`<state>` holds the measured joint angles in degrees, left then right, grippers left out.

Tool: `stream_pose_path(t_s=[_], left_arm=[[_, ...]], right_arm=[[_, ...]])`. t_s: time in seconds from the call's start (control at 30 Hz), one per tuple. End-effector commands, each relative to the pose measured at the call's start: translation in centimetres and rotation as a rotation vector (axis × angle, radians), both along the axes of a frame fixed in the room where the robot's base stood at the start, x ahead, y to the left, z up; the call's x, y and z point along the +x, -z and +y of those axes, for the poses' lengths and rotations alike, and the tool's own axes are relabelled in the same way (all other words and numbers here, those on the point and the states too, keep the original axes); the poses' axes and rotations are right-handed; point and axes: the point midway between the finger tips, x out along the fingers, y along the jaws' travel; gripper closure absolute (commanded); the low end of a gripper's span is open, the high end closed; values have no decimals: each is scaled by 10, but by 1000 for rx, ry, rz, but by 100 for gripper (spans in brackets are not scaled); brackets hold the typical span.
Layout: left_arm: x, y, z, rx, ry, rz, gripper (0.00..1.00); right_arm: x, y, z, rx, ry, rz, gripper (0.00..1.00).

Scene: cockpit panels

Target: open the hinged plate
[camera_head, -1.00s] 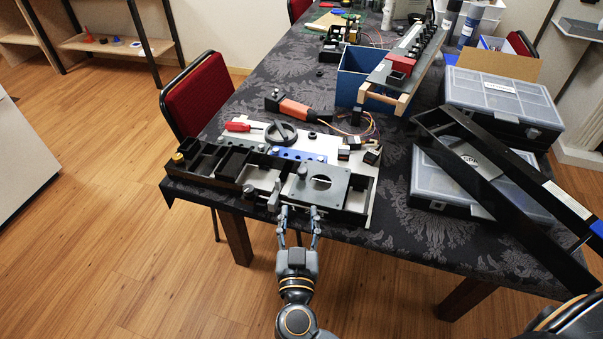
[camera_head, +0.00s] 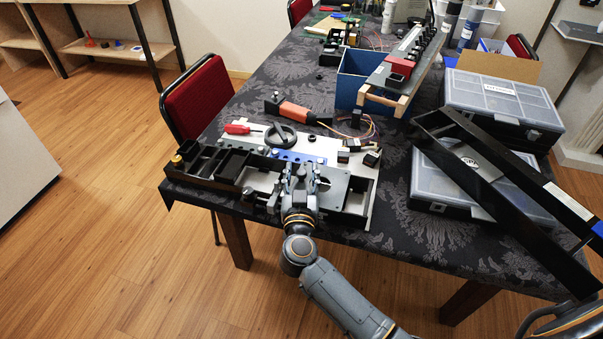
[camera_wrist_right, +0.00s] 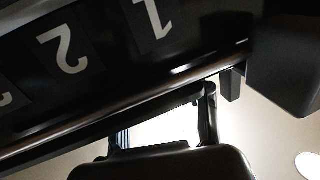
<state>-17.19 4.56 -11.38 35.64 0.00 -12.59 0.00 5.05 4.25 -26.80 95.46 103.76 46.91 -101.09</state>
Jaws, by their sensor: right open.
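The hinged plate (camera_head: 338,184), a grey plate, lies at the right part of the panel assembly (camera_head: 225,171) on the table's near edge. It looks flat. My right gripper (camera_head: 304,172) is open and over the plate's left part, hiding its round hole and much of its surface. I cannot tell whether the fingers touch the plate. In the right wrist view, the open fingers (camera_wrist_right: 164,128) show against a bright patch, below a dark strip with white numerals (camera_wrist_right: 65,50). My left gripper is not in view.
A black ring (camera_head: 281,135), a red screwdriver (camera_head: 238,129) and an orange-handled tool (camera_head: 297,112) lie behind the plate. Clear-lidded cases (camera_head: 498,97) and a long black frame (camera_head: 500,180) occupy the right side. Patterned cloth (camera_head: 430,240) is bare at the near right.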

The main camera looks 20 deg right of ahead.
Motion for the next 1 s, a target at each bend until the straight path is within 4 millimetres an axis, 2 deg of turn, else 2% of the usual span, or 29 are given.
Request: stream_pose_path(t_s=[0.2, 0.27, 0.43, 0.77, 1.0], left_arm=[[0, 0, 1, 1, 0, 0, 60], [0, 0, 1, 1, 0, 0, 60], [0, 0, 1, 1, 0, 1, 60], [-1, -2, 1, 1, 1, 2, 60], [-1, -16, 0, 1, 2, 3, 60]], right_arm=[[0, 0, 0, 0, 0, -1, 54], [0, 0, 0, 0, 0, -1, 64], [0, 0, 0, 0, 0, -1, 98], [0, -2, 0, 6, 0, -4, 100], [-2, -13, -3, 69, 1, -47, 100]])
